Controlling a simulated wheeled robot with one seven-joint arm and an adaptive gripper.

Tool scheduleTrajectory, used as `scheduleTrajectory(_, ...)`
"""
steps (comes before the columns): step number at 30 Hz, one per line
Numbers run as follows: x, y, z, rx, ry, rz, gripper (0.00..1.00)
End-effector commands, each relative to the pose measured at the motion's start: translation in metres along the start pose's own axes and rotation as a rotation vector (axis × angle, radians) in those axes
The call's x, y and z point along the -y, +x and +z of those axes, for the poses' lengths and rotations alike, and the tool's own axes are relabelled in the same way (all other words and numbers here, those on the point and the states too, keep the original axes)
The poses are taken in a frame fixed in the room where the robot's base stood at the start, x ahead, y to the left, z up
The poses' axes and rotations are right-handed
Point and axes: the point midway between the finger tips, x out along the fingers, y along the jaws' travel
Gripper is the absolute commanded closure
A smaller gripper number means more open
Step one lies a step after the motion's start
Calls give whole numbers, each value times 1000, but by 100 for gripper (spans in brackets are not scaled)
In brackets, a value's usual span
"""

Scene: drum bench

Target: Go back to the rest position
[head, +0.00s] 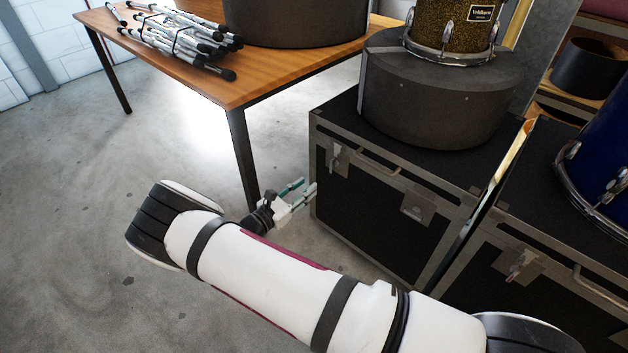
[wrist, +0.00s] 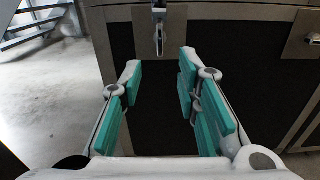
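My gripper (head: 302,190) is in the middle of the head view, low down beside the front left corner of a black flight case (head: 375,210). In the wrist view my gripper (wrist: 158,85) has its two green-padded fingers spread apart with nothing between them. The dark case front and a metal latch (wrist: 159,35) show beyond the fingertips. Whether the fingertips touch the case cannot be told. My white arm reaches across the lower part of the head view.
A round grey case (head: 440,90) and gold drum (head: 450,28) stand on the flight case. A blue drum (head: 605,150) stands right. Floor at left (head: 60,200) is clear.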

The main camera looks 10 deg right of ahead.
Motion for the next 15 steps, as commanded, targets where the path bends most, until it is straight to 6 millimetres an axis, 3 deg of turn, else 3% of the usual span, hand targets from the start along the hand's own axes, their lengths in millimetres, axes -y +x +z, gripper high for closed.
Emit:
scheduleTrajectory(5,0,-12,0,0,0,-1,70)
scheduleTrajectory(15,0,-13,0,0,0,-1,70)
